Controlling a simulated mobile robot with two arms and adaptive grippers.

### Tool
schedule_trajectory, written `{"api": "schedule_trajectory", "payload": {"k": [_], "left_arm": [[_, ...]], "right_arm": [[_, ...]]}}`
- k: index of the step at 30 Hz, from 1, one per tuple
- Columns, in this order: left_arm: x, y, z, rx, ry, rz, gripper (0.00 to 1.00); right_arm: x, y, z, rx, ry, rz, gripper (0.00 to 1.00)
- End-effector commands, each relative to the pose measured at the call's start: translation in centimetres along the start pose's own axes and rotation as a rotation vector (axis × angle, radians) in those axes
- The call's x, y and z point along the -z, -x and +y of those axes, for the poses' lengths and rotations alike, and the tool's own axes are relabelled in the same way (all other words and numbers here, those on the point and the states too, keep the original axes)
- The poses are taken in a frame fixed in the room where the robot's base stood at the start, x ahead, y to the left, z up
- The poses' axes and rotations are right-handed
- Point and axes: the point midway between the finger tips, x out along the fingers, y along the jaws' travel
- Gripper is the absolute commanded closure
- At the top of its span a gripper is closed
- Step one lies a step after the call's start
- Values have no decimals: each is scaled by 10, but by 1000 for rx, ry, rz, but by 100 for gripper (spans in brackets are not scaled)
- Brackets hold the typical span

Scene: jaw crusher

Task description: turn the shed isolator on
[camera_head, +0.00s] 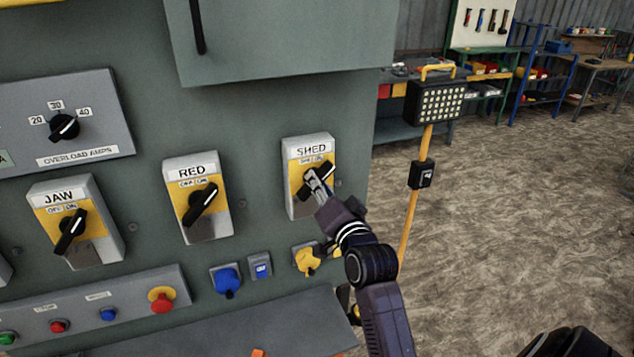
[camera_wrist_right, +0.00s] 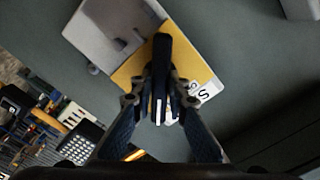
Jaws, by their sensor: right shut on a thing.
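The shed isolator (camera_head: 298,152) is a grey box with a yellow plate and a black rotary handle, on the right of the green panel. Its handle (camera_head: 327,168) slants from lower left to upper right. My right gripper (camera_head: 314,178) is at the handle, its fingers closed on it. In the right wrist view the black handle (camera_wrist_right: 162,55) runs between the two fingers of my right gripper (camera_wrist_right: 161,100), over the yellow plate (camera_wrist_right: 195,60). The fingers cover part of the OFF/ON marks. My left gripper is not in view.
A work lamp (camera_head: 436,102) on a yellow post stands right of the panel, with open floor beyond.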

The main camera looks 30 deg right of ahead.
Motion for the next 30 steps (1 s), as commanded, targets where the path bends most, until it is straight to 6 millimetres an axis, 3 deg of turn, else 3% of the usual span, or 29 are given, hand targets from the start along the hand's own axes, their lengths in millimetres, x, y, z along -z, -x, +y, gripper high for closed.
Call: {"api": "schedule_trajectory", "payload": {"k": [6,7,12,23,30], "left_arm": [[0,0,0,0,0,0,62],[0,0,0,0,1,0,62],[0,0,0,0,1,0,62],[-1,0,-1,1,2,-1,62],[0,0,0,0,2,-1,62]], "right_arm": [[1,0,-1,3,-5,3,100],[1,0,-1,3,-5,3,85],[1,0,-1,2,-4,2,68],[0,5,0,0,-2,0,68],[-1,44,1,0,-2,-1,68]]}}
